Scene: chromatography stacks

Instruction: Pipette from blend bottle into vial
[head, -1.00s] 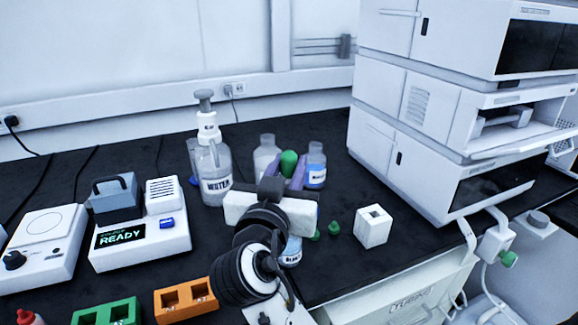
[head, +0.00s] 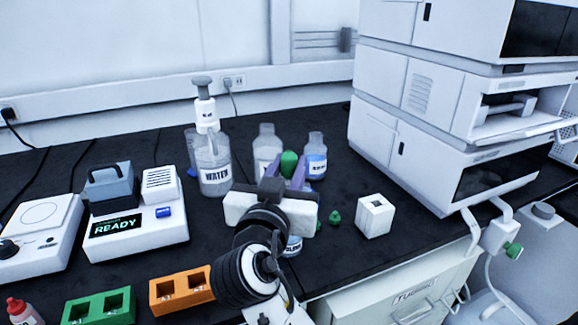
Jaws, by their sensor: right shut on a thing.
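My right gripper (head: 286,172) is shut on a green pipette bulb (head: 288,163), held between its purple fingers. The wrist hides whatever is below the bulb. A small bottle (head: 293,246) with a blue-and-white label stands partly hidden behind my right wrist; its label is too covered to read for certain. A white block (head: 376,216) with a dark square opening on top stands to the right of the gripper, apart from it. I cannot tell whether a vial is in it. My left gripper is not in view.
A WATER pump bottle (head: 214,165), a clear bottle (head: 266,142) and a blue-labelled bottle (head: 316,158) stand behind. Green caps lie near the white block, one of them clear of the gripper (head: 335,217). Orange (head: 180,291) and green (head: 98,307) racks sit front left. The instrument stack (head: 435,145) bounds the right.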

